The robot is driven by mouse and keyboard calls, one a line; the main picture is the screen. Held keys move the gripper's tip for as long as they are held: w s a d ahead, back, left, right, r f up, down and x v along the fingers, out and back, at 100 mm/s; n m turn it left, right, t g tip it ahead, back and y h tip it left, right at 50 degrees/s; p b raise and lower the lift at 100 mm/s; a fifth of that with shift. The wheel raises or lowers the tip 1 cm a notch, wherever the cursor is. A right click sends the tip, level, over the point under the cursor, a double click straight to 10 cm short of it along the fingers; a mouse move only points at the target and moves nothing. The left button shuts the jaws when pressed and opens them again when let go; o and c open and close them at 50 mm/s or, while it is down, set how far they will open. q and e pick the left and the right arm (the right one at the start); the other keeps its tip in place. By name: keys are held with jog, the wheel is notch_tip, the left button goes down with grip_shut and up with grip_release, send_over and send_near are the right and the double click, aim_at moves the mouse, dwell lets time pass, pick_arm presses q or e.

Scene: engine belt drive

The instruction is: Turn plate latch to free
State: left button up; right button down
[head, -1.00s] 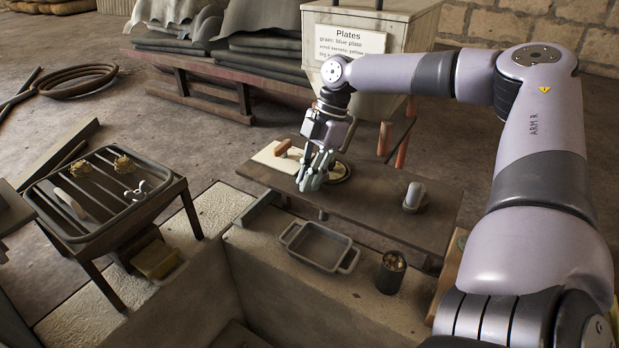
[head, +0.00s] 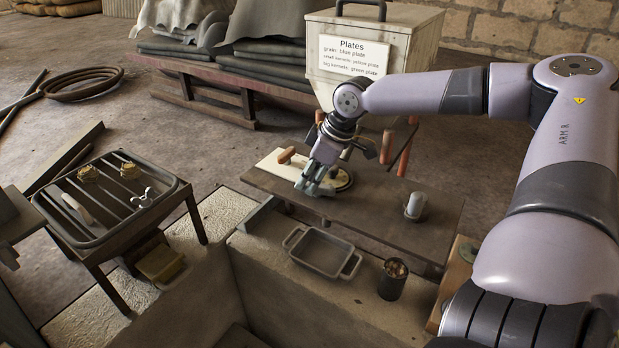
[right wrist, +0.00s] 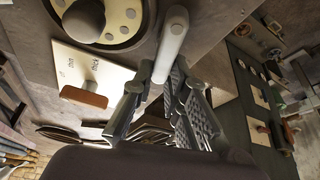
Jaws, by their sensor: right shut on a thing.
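My right gripper (head: 315,186) is over the bench at the left side of a round disc (head: 343,180). In the right wrist view my right gripper (right wrist: 168,88) is shut on a pale, round-ended lever (right wrist: 173,38), which looks like the plate latch. The lever lies beside the disc (right wrist: 128,22), which has a dark ball knob and round spots. In the head view the gripper hides the lever. Next to the disc, a pale board (right wrist: 75,65) marked "thin" and "thick" carries an orange-brown handle (right wrist: 84,96).
The wooden bench (head: 385,207) carries a grey upright piece (head: 415,205) at its right. In front are an empty grey tray (head: 322,250) and a dark can (head: 392,279). A labelled "Plates" box (head: 415,45) stands behind. A slatted rack (head: 100,225) is at left.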

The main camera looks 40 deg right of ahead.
aim_at(329, 189)
jog(key=shift+w+d+m+h, duration=0.15)
jog(key=shift+m+h, duration=0.15)
jog(key=shift+m, duration=0.45)
jog(key=shift+s+d+m+h, duration=0.1)
jog(key=shift+m+h, duration=0.2)
jog(key=shift+m, duration=0.45)
jog(key=c, duration=1.6)
grip_release()
jog(key=shift+d+r, duration=0.1)
jog(key=shift+r, duration=0.4)
jog(key=v, duration=1.1)
jog(key=shift+s+f, duration=0.15)
jog(key=shift+s, duration=0.15)
